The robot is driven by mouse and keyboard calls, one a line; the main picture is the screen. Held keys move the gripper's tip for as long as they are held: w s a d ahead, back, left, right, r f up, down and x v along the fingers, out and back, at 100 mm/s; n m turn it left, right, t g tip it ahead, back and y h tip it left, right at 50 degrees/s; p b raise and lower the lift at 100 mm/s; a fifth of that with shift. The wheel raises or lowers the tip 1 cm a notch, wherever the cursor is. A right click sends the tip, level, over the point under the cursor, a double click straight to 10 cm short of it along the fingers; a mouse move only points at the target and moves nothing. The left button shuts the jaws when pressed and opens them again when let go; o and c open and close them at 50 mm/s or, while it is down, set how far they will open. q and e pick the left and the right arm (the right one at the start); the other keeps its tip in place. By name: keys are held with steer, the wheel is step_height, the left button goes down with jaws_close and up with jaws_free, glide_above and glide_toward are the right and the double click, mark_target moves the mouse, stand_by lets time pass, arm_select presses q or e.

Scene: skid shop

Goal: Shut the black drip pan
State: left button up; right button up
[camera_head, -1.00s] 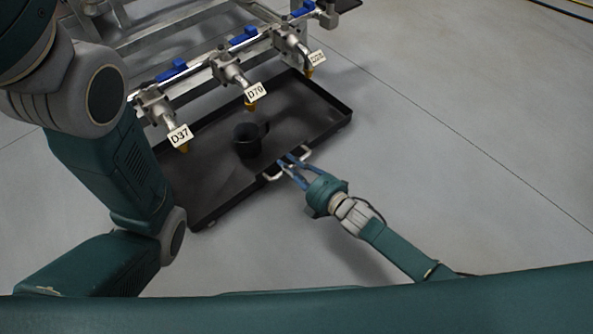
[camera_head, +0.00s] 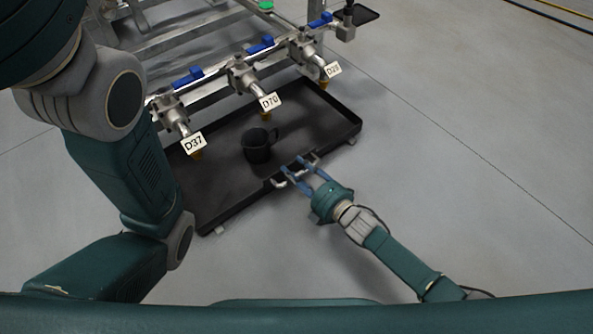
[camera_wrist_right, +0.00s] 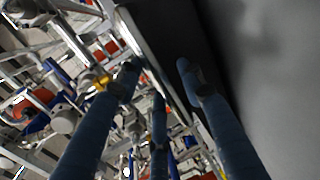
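The black drip pan (camera_head: 225,195) lies low under the valves, with its near part sticking out in front of them. It has a pale handle (camera_head: 279,184) on its near side. A dark mug (camera_head: 257,146) stands in the pan. My right gripper (camera_head: 292,167) is at the handle, its blue fingers spread apart on either side of it; firm contact cannot be told. In the right wrist view the fingers (camera_wrist_right: 158,68) are apart, with the pan's dark side (camera_wrist_right: 165,45) beyond and between them. My left arm shows at the left; its gripper is out of view.
A metal frame carries several valves with blue handles (camera_head: 262,45) and tags such as D37 (camera_head: 194,142), their outlets above the pan. The grey floor (camera_head: 450,130) to the right and in front is clear.

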steer(key=shift+s+d, duration=0.1)
steer(key=shift+s+d, duration=0.2)
steer(key=shift+s, duration=0.05)
steer(key=v, duration=1.1)
steer(key=shift+s, duration=0.1)
